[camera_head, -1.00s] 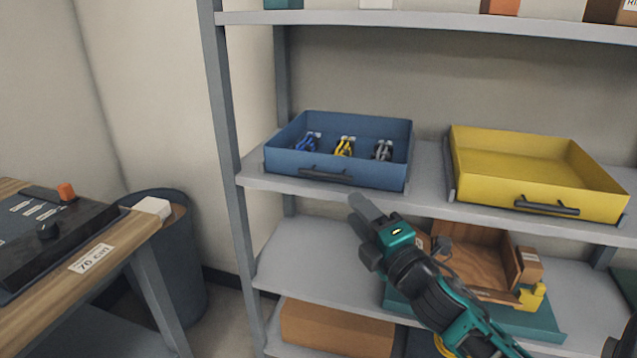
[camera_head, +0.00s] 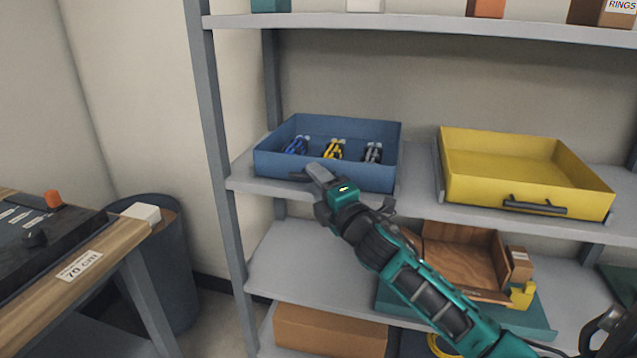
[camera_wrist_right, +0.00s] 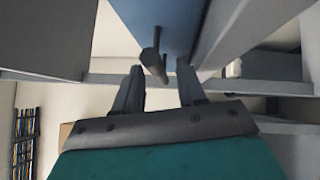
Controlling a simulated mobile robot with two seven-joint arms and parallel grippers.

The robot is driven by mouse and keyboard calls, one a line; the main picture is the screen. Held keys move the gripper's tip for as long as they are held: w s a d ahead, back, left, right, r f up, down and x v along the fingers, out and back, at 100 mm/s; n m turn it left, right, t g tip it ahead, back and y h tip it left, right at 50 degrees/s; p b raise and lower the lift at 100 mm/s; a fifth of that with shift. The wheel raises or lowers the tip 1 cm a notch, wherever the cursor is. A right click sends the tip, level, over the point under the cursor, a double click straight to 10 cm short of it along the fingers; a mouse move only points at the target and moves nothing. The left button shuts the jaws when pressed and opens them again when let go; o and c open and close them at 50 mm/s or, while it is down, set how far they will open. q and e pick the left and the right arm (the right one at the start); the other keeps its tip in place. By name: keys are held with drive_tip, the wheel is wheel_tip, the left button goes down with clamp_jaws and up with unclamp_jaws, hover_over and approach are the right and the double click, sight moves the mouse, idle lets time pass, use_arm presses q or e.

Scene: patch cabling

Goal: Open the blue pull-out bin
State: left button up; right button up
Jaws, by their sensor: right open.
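The blue pull-out bin (camera_head: 330,173) sits on the middle shelf at the left, its front near the shelf edge. It holds blue, yellow and grey coiled cables. Its dark bar handle (camera_head: 299,176) is mostly hidden behind my right gripper (camera_head: 318,172) in the head view. In the right wrist view, the handle (camera_wrist_right: 154,64) lies just ahead of the gap between my right gripper's fingers (camera_wrist_right: 160,86), below the blue bin (camera_wrist_right: 165,22). The fingers are apart and not closed on it. My left gripper is not in view.
A yellow bin (camera_head: 520,185) with a dark handle sits to the right on the same shelf (camera_head: 420,203). A wooden tray (camera_head: 465,258) and a cardboard box (camera_head: 330,333) are below. A workbench (camera_head: 125,245) and a round grey bin (camera_head: 165,265) stand at left.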

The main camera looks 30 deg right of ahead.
drive_tip(key=shift+c, duration=0.2)
clamp_jaws()
idle(0.4)
